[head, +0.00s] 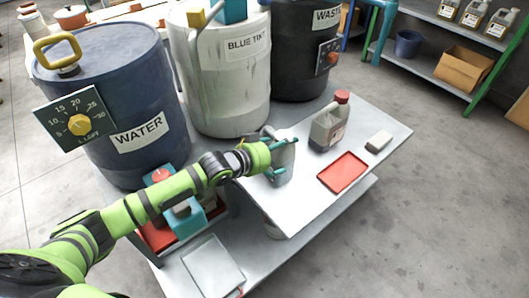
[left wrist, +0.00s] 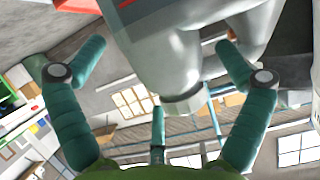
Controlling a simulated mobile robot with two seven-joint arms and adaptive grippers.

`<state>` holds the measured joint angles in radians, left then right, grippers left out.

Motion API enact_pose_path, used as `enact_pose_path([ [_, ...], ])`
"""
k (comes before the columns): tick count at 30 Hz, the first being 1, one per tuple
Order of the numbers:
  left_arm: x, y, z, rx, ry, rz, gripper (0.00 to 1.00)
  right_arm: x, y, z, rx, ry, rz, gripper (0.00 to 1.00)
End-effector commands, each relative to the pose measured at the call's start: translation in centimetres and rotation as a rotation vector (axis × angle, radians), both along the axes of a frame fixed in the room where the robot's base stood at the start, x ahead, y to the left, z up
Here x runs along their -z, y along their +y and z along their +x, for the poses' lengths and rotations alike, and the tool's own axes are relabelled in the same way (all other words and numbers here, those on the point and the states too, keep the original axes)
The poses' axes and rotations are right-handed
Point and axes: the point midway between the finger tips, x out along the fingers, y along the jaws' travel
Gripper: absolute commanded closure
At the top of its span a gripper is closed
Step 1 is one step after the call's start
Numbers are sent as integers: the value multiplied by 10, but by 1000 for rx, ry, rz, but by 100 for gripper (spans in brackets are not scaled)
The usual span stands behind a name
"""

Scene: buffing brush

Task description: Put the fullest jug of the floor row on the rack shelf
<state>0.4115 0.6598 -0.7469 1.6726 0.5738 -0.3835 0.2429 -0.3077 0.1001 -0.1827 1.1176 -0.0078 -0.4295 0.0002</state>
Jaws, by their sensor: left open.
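My left gripper (head: 278,155) reaches over the metal-topped bench, its teal fingers open around a grey jug-like vessel (head: 284,168). In the left wrist view the grey vessel (left wrist: 178,60) fills the space between the spread fingers (left wrist: 160,95); I cannot tell whether they touch it. A translucent jug (head: 328,126) with a red cap and dark liquid low in it stands on the bench to the right. Several similar jugs (head: 472,13) with labels stand on the rack shelf (head: 430,20) at the upper right. No row of jugs on the floor shows. My right gripper is not in view.
Large drums stand behind: WATER (head: 115,95), BLUE TINT (head: 225,75) and WASTE (head: 300,45). A red tray (head: 343,172) and a pale block (head: 379,141) lie on the bench. A cardboard box (head: 463,68) and a blue bucket (head: 408,43) sit low on the rack. The right floor is clear.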

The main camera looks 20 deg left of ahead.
Motion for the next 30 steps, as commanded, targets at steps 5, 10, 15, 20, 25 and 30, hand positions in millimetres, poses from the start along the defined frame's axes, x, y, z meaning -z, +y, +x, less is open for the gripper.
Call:
enact_pose_path([
  [5, -17, 21, -33, 1, 2, 3, 0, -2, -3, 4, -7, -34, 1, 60],
  [10, -30, 37, -60, 2, 2, 4, 0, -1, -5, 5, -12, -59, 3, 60],
  [15, -37, 48, -75, 0, 1, 2, 0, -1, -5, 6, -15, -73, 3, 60],
  [20, -40, 50, -81, 1, 0, 0, 0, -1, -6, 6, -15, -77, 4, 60],
  [25, -40, 51, -80, 1, 0, 0, 0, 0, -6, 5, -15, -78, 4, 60],
  [30, -40, 51, -80, 1, 0, 0, 0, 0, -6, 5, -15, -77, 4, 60],
])
